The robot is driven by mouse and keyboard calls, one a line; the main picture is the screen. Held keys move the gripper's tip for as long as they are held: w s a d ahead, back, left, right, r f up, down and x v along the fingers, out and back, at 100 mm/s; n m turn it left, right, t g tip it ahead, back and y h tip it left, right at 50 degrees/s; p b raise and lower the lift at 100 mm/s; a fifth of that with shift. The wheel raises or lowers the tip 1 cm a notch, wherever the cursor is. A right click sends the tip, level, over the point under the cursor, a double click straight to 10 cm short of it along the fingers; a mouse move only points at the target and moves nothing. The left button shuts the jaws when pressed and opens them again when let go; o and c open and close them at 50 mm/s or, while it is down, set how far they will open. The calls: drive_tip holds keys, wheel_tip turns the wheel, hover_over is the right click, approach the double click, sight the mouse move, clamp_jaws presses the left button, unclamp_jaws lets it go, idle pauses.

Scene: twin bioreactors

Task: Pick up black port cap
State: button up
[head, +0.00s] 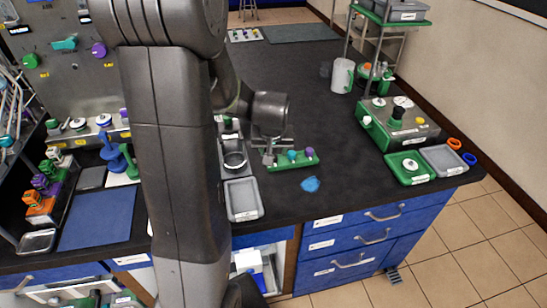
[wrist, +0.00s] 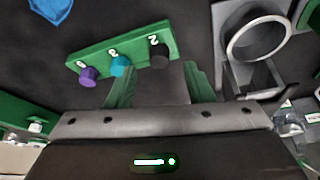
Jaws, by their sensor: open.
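The black port cap (wrist: 159,55) sits on a green rack (wrist: 98,52), beside a teal cap (wrist: 121,66) and a purple cap (wrist: 88,76). In the head view the rack (head: 306,163) lies on the dark bench, and the black cap is not clearly visible there, near my gripper. My gripper (head: 272,153) is over the left end of the rack. In the wrist view my gripper (wrist: 158,86) is open, with its green-tipped fingers apart and the black cap just beyond the gap between them. Nothing is held.
A metal ring holder (wrist: 258,40) stands close to the rack; it also shows in the head view (head: 235,160). A blue patch (head: 310,184) lies in front of the rack. A grey tray (head: 243,199) is near the bench edge. A green-based instrument (head: 400,122) stands right.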

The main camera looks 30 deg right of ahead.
drive_tip(key=shift+x, duration=1.75)
drive_tip(key=c, duration=1)
